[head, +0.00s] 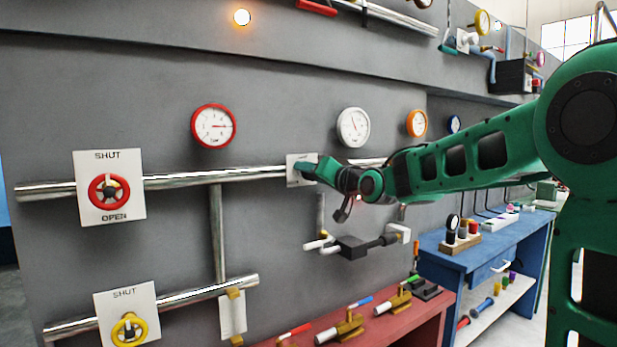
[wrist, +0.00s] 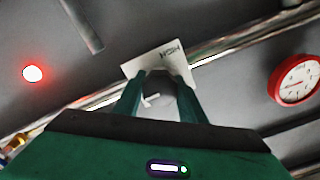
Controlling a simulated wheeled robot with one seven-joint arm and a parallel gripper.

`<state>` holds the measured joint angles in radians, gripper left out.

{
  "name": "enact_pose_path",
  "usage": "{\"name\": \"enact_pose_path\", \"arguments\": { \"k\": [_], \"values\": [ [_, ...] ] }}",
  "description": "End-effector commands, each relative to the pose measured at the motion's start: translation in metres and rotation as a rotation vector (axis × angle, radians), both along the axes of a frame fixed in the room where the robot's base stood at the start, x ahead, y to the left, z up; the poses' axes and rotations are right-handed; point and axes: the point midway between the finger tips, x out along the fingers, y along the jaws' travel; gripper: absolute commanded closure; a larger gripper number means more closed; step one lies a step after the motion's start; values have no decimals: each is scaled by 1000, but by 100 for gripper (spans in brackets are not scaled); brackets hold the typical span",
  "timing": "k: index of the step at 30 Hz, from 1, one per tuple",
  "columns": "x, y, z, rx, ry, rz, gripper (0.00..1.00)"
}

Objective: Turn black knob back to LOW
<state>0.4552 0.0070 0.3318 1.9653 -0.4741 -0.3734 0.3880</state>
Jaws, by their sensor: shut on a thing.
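A white plate (head: 293,178) sits on the pipe along the grey wall in the head view, partly covered by my gripper (head: 312,171). In the wrist view, the plate (wrist: 140,68) shows the word HIGH, upside down in that picture. My gripper (wrist: 160,84) has its two green fingers on either side of the dark knob (wrist: 165,95) in front of the plate and is shut on it. A small white mark shows low between the fingers. The LOW lettering is not visible, and the knob is hidden in the head view.
A red valve wheel (head: 109,191) and a yellow one (head: 129,329) are on plates at the left. A red gauge (head: 213,126) and a white gauge (head: 353,127) hang above the pipe. A black valve (head: 352,247) with white ends sits below my gripper. A red bench (head: 400,325) stands below.

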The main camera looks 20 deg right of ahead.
Motion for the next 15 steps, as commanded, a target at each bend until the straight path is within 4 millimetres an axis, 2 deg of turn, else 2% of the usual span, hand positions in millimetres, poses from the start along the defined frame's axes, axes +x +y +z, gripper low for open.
{"name": "enact_pose_path", "arguments": {
  "k": [15],
  "values": [
    [0,-1,-3,-460,-144,-1,86]
  ]
}}
